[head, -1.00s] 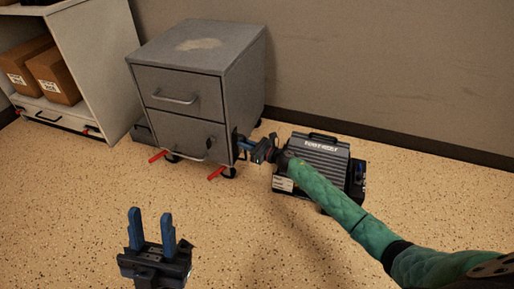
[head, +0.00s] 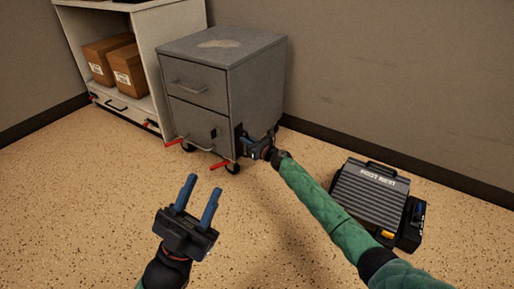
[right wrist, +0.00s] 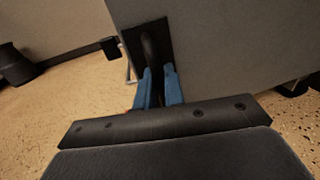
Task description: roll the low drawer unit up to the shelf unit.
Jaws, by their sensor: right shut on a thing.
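The low grey drawer unit (head: 240,85) stands upright on castors in the head view, with two drawer fronts, bar handles and red levers (head: 222,165) at its foot. The pale shelf unit (head: 160,62) is just to its left; the drawer unit overlaps its side panel in the picture, and I cannot tell whether they touch. My right gripper (head: 250,148) is shut on a dark handle (right wrist: 149,48) on a black plate on the drawer unit's side; the blue fingers flank it in the right wrist view (right wrist: 159,84). My left gripper (head: 200,186) is open and empty above the floor.
A dark ribbed foot rest (head: 375,190) lies on the floor right of the drawer unit, near my right arm. Cardboard boxes (head: 125,68) sit in the shelf unit. A wall (head: 370,60) runs behind. The speckled floor in front is clear.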

